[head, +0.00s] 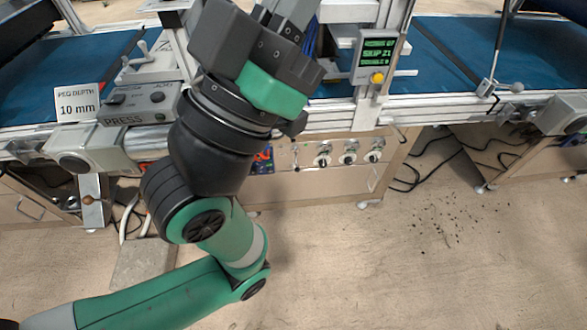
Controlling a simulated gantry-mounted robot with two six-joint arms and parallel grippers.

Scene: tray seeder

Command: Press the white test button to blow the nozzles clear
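My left arm comes in from the lower left and reaches up across the middle of the head view. Its gripper (288,28) is at the top centre, in front of the machine. Its fingertips are not clear there, so I cannot tell whether it is open or shut. I cannot make out a white test button or the nozzles; my arm covers part of the machine's middle. A display box (375,56) with green text, including "SKIP", stands right of my gripper. A yellow button (377,78) is on its lower part. My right gripper is not in view.
A sign (77,103) reads "PEG DEPTH 10 mm". Beside it is a grey panel (138,105) marked "PRESS" with dark knobs. Blue conveyor belts (455,52) run left and right. A cabinet front (325,180) with several round fittings is below. Dark crumbs (455,222) lie on the floor.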

